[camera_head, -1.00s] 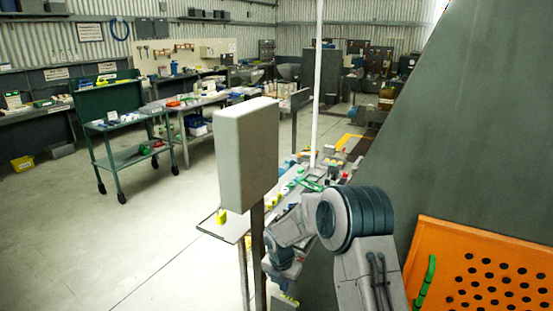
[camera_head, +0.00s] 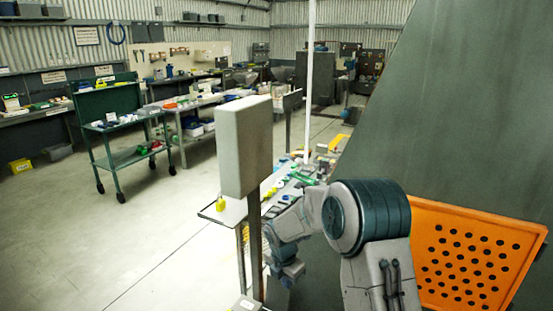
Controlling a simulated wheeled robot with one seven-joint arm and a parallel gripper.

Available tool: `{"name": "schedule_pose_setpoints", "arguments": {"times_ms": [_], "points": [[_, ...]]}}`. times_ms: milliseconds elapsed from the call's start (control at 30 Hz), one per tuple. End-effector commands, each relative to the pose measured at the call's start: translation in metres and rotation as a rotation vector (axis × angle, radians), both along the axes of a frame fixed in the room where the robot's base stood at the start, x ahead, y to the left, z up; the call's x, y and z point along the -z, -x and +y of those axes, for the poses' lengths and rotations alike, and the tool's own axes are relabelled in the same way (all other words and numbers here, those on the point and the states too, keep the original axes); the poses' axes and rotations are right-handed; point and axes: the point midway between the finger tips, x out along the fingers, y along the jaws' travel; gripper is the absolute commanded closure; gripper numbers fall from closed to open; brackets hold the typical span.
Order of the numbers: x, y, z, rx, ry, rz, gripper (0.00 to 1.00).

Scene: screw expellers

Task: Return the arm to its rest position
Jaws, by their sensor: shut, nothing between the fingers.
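My grey arm with dark blue-green joint rings rises at the lower right of the head view. It bends left and then down beside a grey post. Its lowest visible section hangs near the post, low in the picture. I cannot make out the fingers of my gripper there, and nothing held shows.
A grey box on a post (camera_head: 245,145) stands close to the arm's left. Behind it is a bench (camera_head: 228,212) with small coloured items. A large dark green panel (camera_head: 460,120) and an orange perforated panel (camera_head: 425,225) flank the right. Open floor (camera_head: 130,235) lies left.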

Motion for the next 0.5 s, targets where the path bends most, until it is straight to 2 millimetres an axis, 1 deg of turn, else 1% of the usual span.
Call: {"name": "schedule_pose_setpoints", "arguments": {"times_ms": [33, 167, 267, 367, 400, 500], "points": [[-0.01, 0.003, -0.004, 0.04, -0.002, -0.011, 1.0], [-0.033, 0.013, -0.016, 0.173, -0.012, -0.034, 1.0], [-0.056, 0.026, -0.028, 0.31, -0.024, -0.058, 1.0], [-0.085, 0.045, -0.041, 0.49, -0.046, -0.092, 1.0], [-0.097, 0.054, -0.047, 0.572, -0.058, -0.106, 1.0], [-0.123, 0.079, -0.062, 0.777, -0.091, -0.138, 1.0]]}}
